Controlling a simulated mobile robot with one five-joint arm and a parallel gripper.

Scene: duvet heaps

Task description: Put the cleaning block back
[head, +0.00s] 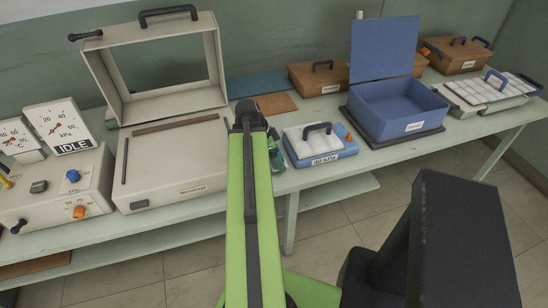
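No object in view is plainly marked as the cleaning block, and I cannot tell which it is. A low blue-and-white block (320,153) with a black handle, an orange knob and a front label sits on the bench right of my arm. My green arm reaches forward over the bench edge. My gripper (276,152) is at its far end, mostly hidden behind the arm. A small dark green shape shows beside it. I cannot tell whether the fingers are open or shut, or hold anything.
A beige case (175,165) with raised lid stands left of my arm, beside a gauge panel (60,195) reading IDLE. An open blue box (405,112) is on the right. Flat blue (258,85) and brown (277,103) pieces lie behind.

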